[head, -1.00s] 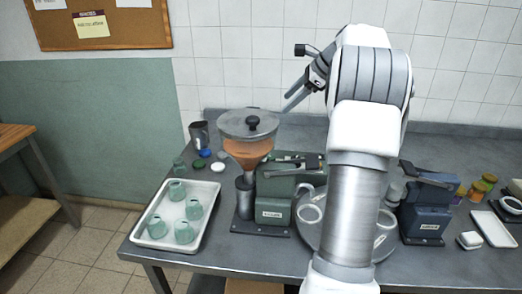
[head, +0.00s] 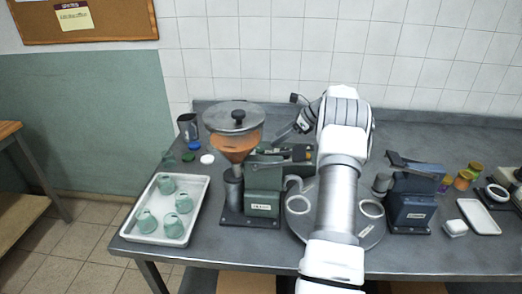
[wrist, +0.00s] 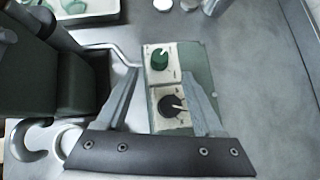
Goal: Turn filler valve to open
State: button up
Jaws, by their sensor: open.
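The filler is a green machine (head: 262,192) with an orange hopper (head: 238,145) under a metal lid, left of my arm in the head view. In the wrist view a pale panel on its top carries a green knob (wrist: 160,58) and a black knob (wrist: 170,105) with a white pointer line. I cannot tell for sure which knob is the valve. My gripper (wrist: 160,73) is open and empty; its fingers spread to either side of the panel, above it. In the head view the gripper (head: 287,135) is partly hidden and hangs above and behind the filler top.
A round turntable (head: 348,238) with cup holders stands right of the filler. A blue machine (head: 411,197) stands further right. A white tray (head: 199,226) of pale green jars sits left. A metal cup (head: 187,127) and lids lie behind the tray.

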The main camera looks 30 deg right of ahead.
aim_at(261, 149)
jog(key=x, duration=1)
grip_shut()
